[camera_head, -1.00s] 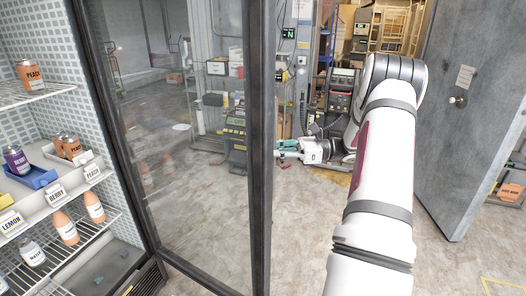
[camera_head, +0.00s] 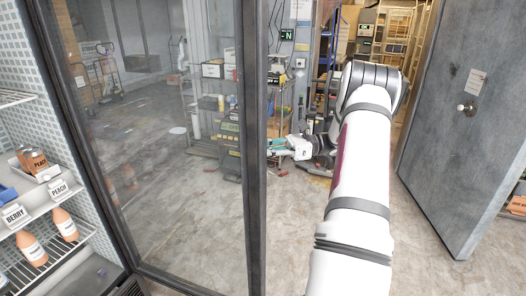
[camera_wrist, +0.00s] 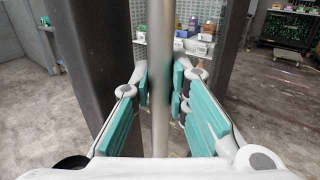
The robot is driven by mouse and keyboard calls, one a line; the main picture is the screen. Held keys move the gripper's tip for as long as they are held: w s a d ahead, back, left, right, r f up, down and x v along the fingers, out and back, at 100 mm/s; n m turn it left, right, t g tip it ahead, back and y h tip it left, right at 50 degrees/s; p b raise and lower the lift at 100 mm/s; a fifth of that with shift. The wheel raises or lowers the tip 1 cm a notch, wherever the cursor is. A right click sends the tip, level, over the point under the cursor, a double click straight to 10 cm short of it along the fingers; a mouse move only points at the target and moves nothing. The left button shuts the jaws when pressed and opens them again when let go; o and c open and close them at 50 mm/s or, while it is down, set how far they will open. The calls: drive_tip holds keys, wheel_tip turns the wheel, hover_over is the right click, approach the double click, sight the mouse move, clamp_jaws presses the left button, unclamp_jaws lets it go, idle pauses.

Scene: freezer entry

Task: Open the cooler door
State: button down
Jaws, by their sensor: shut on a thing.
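The cooler door (camera_head: 170,150) is a tall glass panel in a dark frame, standing swung out from the cooler at the left. My gripper (camera_head: 275,146) is at the door's free edge, partly hidden behind the frame. In the wrist view, the vertical metal handle (camera_wrist: 160,60) passes between the teal finger pads of my gripper (camera_wrist: 165,88), which is shut on it. The dark door frame (camera_wrist: 95,60) stands just left of the handle. The cooler's shelves (camera_head: 60,205) with bottles and jars show through the opening.
A heavy grey door (camera_head: 465,120) stands open at the right, with storage racks beyond. Shelves and equipment (camera_head: 215,100) show through the glass. The concrete floor (camera_head: 410,255) between the cooler door and the grey door looks clear.

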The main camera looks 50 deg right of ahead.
drive_tip(key=c, duration=1.5)
unclamp_jaws()
drive_tip(key=shift+c, duration=0.2)
drive_tip(key=v, duration=1.2)
